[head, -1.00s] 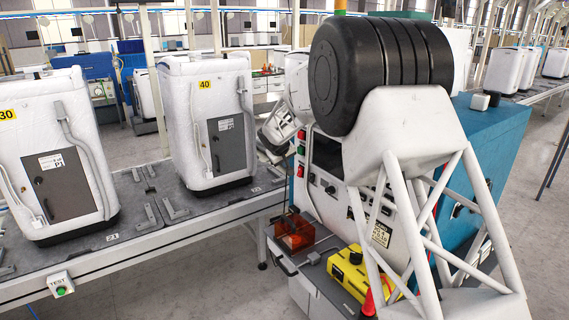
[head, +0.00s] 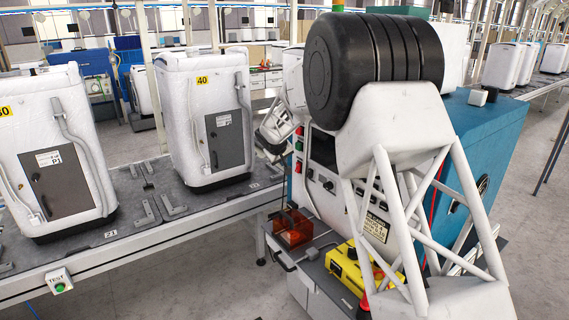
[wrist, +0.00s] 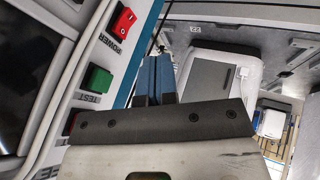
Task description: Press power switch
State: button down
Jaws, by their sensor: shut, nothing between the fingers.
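The power switch is a red rocker (wrist: 124,20) marked POWER on the light panel of the machine, at the top left of the wrist view. In the head view a small red switch (head: 299,131) shows at the panel's upper left edge. My gripper (wrist: 157,62) is shut and empty, its blue fingers side by side. In the wrist view the fingertips are to the right of the panel and lower than the switch, with no contact visible. In the head view my gripper (head: 268,147) is small and partly hidden, left of the panel.
A green TEST button (wrist: 98,79) sits below the switch, with another red control partly hidden under it. A dark screen (wrist: 25,60) is beside them. An orange bin (head: 292,229) and yellow box (head: 347,265) stand below. White wrapped units (head: 205,120) line the conveyor.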

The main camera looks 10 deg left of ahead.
aim_at(298, 168)
jog(key=w+d+f, duration=0.3)
jog(key=w+f, duration=0.5)
jog(key=shift+d+f, duration=0.15)
jog(key=shift+d, duration=0.05)
dwell(0.4)
dwell(0.4)
jog(key=shift+w+d+f, duration=0.15)
jog(key=shift+w+d, duration=0.05)
jog(key=shift+r, duration=0.25)
